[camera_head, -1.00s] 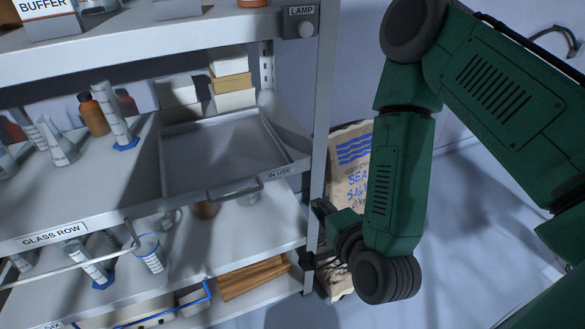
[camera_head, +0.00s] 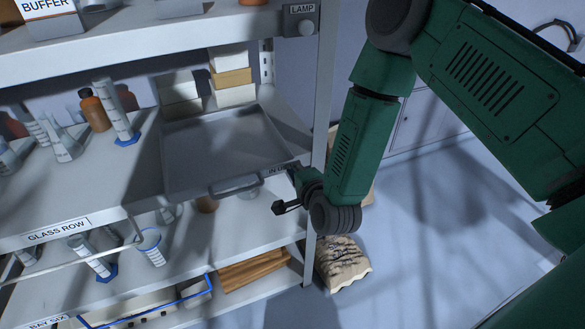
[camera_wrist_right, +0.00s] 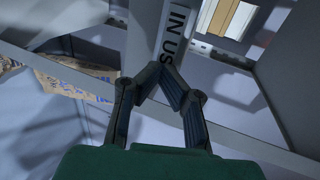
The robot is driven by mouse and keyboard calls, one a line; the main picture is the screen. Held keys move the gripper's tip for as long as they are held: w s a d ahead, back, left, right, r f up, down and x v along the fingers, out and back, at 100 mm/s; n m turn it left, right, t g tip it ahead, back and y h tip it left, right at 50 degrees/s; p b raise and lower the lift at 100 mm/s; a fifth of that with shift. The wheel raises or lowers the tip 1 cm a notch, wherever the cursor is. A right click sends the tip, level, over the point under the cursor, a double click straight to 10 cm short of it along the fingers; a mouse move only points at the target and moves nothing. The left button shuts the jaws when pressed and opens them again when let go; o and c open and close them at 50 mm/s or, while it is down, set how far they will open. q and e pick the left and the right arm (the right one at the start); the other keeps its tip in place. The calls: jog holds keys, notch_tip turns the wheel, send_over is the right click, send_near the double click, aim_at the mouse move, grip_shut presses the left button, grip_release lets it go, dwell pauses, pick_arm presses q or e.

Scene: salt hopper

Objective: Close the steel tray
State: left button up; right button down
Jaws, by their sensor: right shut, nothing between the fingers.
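The steel tray (camera_head: 222,150) is a shallow grey drawer on the middle shelf level, slid out toward the front. It has a bar handle (camera_head: 236,187) on its front edge and an "IN USE" label (camera_wrist_right: 178,28), which shows in the right wrist view. My right gripper (camera_head: 279,208) is just below and in front of the tray's right front corner, apart from the handle. In the right wrist view its fingers (camera_wrist_right: 154,72) meet at the tips with nothing between them, beneath the label. My left gripper is not in view.
The shelf's right front post (camera_head: 318,130) stands close to my right arm. Glass cylinders (camera_head: 117,112) and brown bottles (camera_head: 95,110) stand left of the tray. Stacked boxes (camera_head: 232,78) are behind it. A paper sack (camera_head: 342,262) is by the post's foot. The floor to the right is open.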

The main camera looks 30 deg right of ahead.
aim_at(278, 150)
jog(key=shift+w, duration=0.1)
jog(key=w+b, duration=0.1)
jog(key=w, duration=0.3)
jog(key=w+b, duration=0.1)
jog(key=w, duration=0.1)
jog(key=shift+w+d+f+b, duration=0.15)
jog(key=shift+w+d+b, duration=0.1)
jog(key=shift+w+b, duration=0.05)
jog(key=shift+w+r, duration=0.1)
jog(key=shift+r, duration=0.1)
jog(key=shift+f, duration=0.1)
